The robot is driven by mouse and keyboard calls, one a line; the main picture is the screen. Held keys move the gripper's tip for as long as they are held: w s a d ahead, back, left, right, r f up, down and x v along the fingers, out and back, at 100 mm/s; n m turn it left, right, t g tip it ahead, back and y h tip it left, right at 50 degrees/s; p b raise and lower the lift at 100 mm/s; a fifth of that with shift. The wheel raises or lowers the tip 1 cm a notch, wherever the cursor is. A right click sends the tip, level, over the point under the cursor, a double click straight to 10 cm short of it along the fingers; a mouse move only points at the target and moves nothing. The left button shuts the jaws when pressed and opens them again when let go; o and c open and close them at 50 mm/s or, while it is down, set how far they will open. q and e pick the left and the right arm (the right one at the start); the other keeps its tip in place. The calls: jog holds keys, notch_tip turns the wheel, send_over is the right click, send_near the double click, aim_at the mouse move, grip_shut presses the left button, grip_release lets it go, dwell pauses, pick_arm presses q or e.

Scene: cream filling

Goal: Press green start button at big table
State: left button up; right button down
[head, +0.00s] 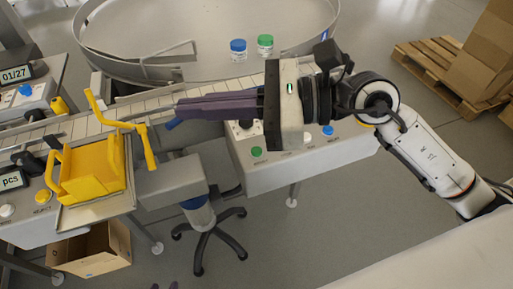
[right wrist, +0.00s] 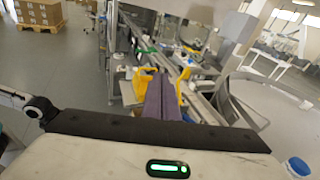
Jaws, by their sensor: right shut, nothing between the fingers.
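A green button (head: 257,152) sits on the sloped front of a grey control box (head: 285,172) below the big round metal table (head: 205,65). A blue button (head: 328,130) is farther right on the same box. My right gripper (head: 180,110) is shut and empty, its dark purple fingers pointing left over the conveyor, above and left of the green button and apart from it. Its fingers also show in the right wrist view (right wrist: 160,76). The gripper body hides part of the box. Of my left gripper (head: 165,286), only small dark tips show at the bottom edge.
A yellow holder (head: 88,172) with upright handles stands by the conveyor (head: 85,122) at left. Blue-capped (head: 238,50) and green-capped (head: 265,46) jars stand on the round table. A stool base (head: 208,238) and an open cardboard box (head: 95,250) are on the floor.

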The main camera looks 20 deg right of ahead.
jog(key=w+d+f+n+h, duration=0.3)
jog(key=w+d+f+h, duration=0.1)
jog(key=d+f+h, duration=0.25)
jog(key=h, duration=0.3)
send_over(262, 153)
notch_tip(262, 153, down, 2)
jog(key=shift+f+t+y, duration=0.1)
jog(key=shift+t+y, duration=0.15)
jog(key=shift+t, duration=0.05)
notch_tip(262, 153, down, 8)
jog(key=b, duration=0.5)
jog(key=shift+f+b, duration=0.45)
jog(key=shift+b, duration=0.25)
